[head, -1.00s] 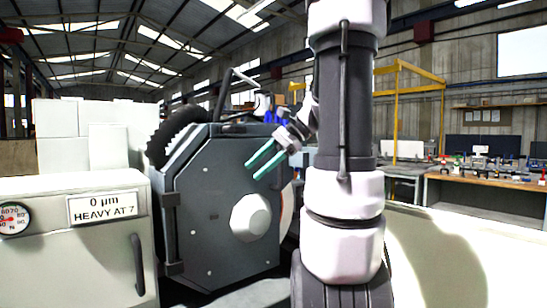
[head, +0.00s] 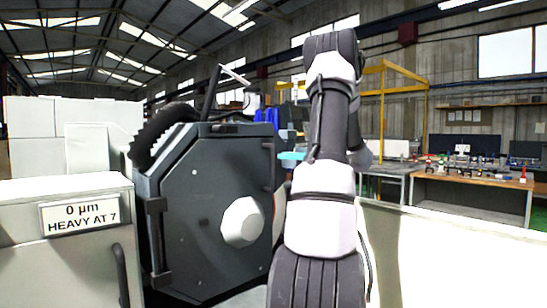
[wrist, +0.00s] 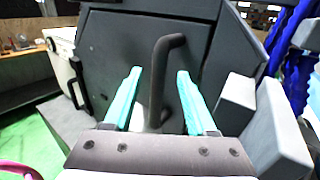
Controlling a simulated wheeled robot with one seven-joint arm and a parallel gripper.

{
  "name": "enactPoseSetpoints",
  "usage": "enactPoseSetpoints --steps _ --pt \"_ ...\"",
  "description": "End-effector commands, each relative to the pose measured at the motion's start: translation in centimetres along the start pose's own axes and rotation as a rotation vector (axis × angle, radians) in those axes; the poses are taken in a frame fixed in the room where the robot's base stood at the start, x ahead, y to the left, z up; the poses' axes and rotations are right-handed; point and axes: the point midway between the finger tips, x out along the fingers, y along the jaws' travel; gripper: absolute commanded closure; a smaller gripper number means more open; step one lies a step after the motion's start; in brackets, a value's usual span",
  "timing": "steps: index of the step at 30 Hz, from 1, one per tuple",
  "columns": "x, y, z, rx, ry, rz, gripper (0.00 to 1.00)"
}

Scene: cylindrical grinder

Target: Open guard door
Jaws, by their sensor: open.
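The guard door (head: 205,180) is a dark grey octagonal panel with a pale hexagonal boss (head: 242,221), hinged on its left side and looking shut. Its dark bar handle (head: 268,165) stands near the right edge. In the wrist view the handle (wrist: 160,75) runs upright between the two teal fingers of my gripper (wrist: 157,78), with a gap on each side. The gripper is open and holds nothing. In the head view only a bit of teal finger (head: 292,156) shows, to the right of the handle; my arm hides the rest.
A cream cabinet (head: 75,255) with a "0 µm HEAVY AT 7" sign and its own handle (head: 121,275) stands left of the door. A corrugated black hose (head: 155,135) lies behind the door top. Blue hoses (wrist: 290,65) and pale blocks are close on the gripper's right.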

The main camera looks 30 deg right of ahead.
Motion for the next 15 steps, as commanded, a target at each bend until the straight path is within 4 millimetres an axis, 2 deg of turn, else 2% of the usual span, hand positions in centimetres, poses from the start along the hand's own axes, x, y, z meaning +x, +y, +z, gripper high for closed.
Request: enactPoseSetpoints --steps 1,6,10,15 --pt "1.1 0.1 0.0 -0.001 -0.001 0.004 0.43" --pt "3.7 0.1 0.0 -0.001 0.0 0.004 0.43" --pt "4.7 0.1 0.0 -0.001 0.001 0.002 0.43" --pt "5.1 0.1 0.0 -0.001 0.0 0.001 0.43"
